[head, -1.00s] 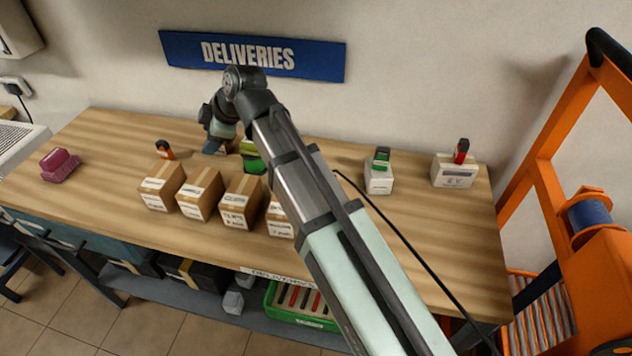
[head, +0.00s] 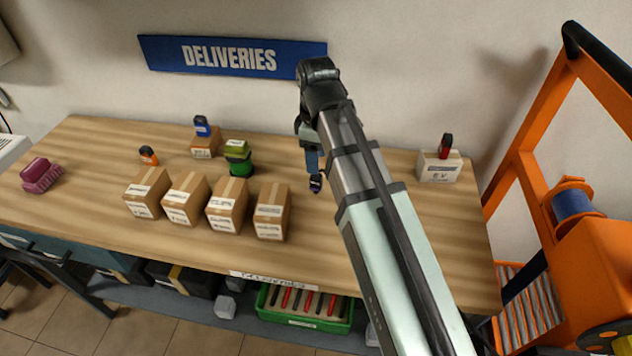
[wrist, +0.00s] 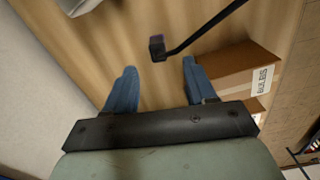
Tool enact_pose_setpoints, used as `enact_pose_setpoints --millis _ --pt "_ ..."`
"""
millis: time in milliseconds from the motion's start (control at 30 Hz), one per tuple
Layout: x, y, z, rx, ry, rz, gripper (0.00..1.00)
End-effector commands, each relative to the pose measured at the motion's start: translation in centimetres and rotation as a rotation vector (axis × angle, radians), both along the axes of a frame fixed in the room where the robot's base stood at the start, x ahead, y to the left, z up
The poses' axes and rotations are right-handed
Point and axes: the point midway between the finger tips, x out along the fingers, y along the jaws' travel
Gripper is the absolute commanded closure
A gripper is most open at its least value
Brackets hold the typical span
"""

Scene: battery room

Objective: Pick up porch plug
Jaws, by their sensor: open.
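A small dark plug (wrist: 157,48) with a purplish top lies on the wooden bench at the end of a black cord (wrist: 205,28) in the wrist view. No name on it can be read. In the head view the plug (head: 316,184) shows just below my gripper (head: 312,168), right of the cardboard boxes. My gripper (wrist: 159,68) is open, its two blue fingers apart with nothing between them. The plug appears just beyond the fingertips, roughly centred on the gap. Most of the cord is hidden behind my arm in the head view.
A cardboard box marked BULBS (wrist: 235,75) stands close to the right finger. Several cardboard boxes (head: 185,200) line the bench front (head: 350,235). Behind them are a green item (head: 238,160) and a blue-topped box (head: 204,143). A white box (head: 439,168) stands at right.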

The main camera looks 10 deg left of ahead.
Motion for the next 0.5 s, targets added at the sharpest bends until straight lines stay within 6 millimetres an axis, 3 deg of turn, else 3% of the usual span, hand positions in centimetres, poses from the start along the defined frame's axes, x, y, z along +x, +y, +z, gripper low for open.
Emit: enact_pose_setpoints --millis 200,500 --pt "-0.1 0.0 -2.9 0.001 0.001 0.001 0.45" --pt "0.0 0.1 -4.4 0.002 -0.001 0.002 0.45"
